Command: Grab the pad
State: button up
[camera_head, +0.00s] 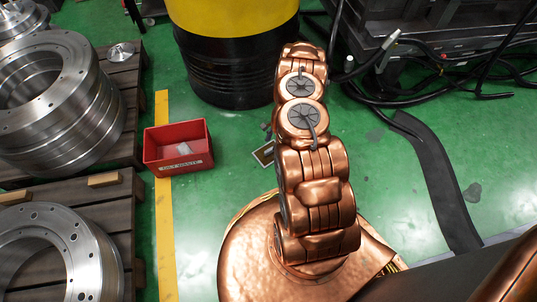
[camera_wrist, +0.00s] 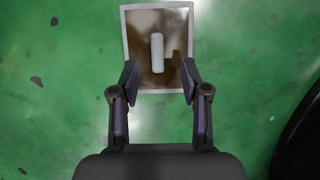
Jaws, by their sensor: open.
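The pad (camera_wrist: 143,25) is a flat rectangle with a pale border, a dark brown shiny face and a light raised bar (camera_wrist: 157,52) along its middle. It lies on the green floor in the wrist view. My gripper (camera_wrist: 159,78) is open, its two fingers over the left and right sides of the pad's near part, with the bar between and just ahead of them. I cannot tell how high the fingers are above the pad. In the head view only an edge of the pad (camera_head: 262,154) shows beside my arm, which hides the rest and most of my gripper.
A red bin (camera_head: 179,165) labelled for oily waste stands left of the pad. A black and yellow drum (camera_head: 235,75) stands behind. Pallets with metal rings (camera_head: 70,80) fill the left. Black hoses (camera_head: 400,95) and a dark strip (camera_head: 440,180) lie right.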

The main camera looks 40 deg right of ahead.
aim_at(270, 149)
jog(key=b+x, duration=0.2)
jog(key=x, duration=0.3)
jog(key=shift+s+d+f, duration=0.1)
jog(key=shift+s+d, duration=0.05)
grip_shut()
